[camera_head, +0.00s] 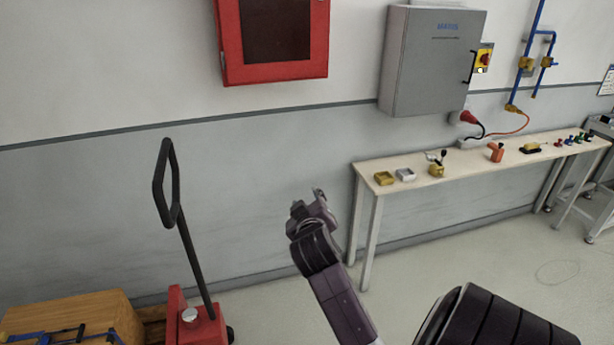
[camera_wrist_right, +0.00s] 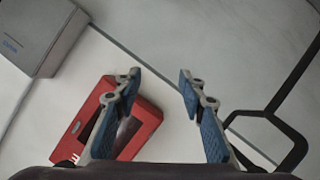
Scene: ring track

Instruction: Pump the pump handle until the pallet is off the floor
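The pump handle (camera_head: 168,182) is a black bar with a loop grip, rising from the red pallet jack (camera_head: 200,325) at the lower left of the head view. The handle loop (camera_wrist_right: 272,130) also shows at the right of the right wrist view. My right gripper (camera_head: 312,200) is to the right of the handle, apart from it. In the right wrist view its blue-padded fingers (camera_wrist_right: 160,85) are spread with nothing between them. The pallet is mostly hidden; a wooden crate (camera_head: 75,315) is beside the jack. My left gripper is not in view.
A narrow bench (camera_head: 460,168) with small tools stands along the wall at the right. A red wall cabinet (camera_head: 232,50) and a grey electrical box (camera_head: 430,60) hang above. The floor (camera_head: 500,255) in front of the bench is clear.

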